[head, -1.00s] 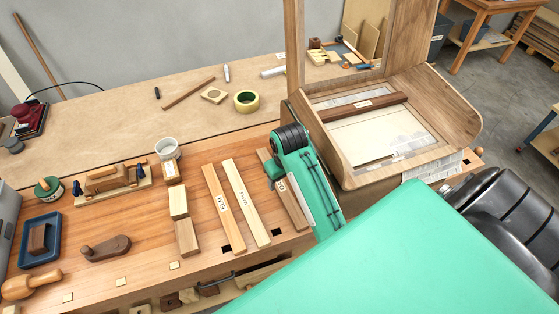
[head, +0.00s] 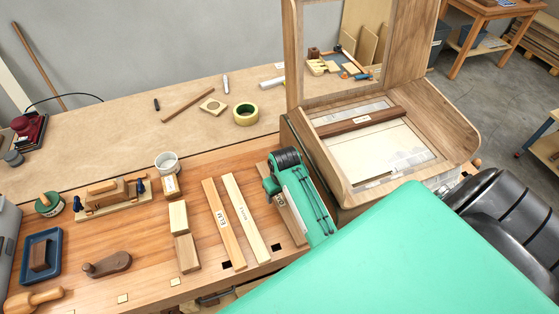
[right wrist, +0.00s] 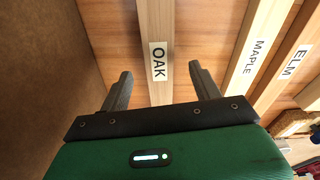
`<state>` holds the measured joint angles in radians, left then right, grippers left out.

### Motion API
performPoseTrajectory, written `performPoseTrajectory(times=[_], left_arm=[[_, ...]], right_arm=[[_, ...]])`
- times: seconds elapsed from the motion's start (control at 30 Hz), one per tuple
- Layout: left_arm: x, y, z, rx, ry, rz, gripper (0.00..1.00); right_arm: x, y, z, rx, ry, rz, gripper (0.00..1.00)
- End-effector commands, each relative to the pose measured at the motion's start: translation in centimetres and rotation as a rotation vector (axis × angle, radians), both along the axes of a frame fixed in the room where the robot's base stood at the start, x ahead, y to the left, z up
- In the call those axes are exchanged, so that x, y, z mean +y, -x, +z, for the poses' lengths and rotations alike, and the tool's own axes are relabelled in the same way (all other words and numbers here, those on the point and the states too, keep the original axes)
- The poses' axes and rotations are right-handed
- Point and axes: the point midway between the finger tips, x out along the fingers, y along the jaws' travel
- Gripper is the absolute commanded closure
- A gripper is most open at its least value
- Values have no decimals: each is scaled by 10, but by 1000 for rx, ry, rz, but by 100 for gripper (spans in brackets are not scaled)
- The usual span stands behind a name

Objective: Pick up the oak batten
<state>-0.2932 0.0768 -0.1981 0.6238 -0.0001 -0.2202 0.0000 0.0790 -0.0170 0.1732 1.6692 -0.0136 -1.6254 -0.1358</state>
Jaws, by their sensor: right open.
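The oak batten (right wrist: 156,25) is a pale wooden strip with a white OAK label. In the right wrist view it runs lengthwise between the two dark fingers of my right gripper (right wrist: 161,88). The fingers are open, one on each side, with gaps to the wood. Whether the fingertips reach down beside the wood is unclear. My left gripper is not in view.
The maple batten (head: 246,220) and elm batten (head: 223,225) lie parallel to the left of the oak. A wooden frame structure (head: 352,190) stands close on the right.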

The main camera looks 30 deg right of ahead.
Motion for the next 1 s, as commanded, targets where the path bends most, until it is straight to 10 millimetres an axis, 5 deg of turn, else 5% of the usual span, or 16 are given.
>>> performPoseTrajectory(times=[0.3, 0.57, 0.83, 0.93, 1.0], left_arm=[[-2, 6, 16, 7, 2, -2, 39], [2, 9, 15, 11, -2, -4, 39], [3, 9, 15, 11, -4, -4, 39], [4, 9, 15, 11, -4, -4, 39], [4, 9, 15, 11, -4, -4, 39]], right_arm=[[-1, -2, -31, 1, 1, -1, 36], [-1, -3, -33, -1, 1, -1, 36], [-1, -3, -32, -1, 1, -1, 89], [-1, -3, -32, -1, 1, 0, 90], [-1, -3, -32, -1, 1, 0, 99]])
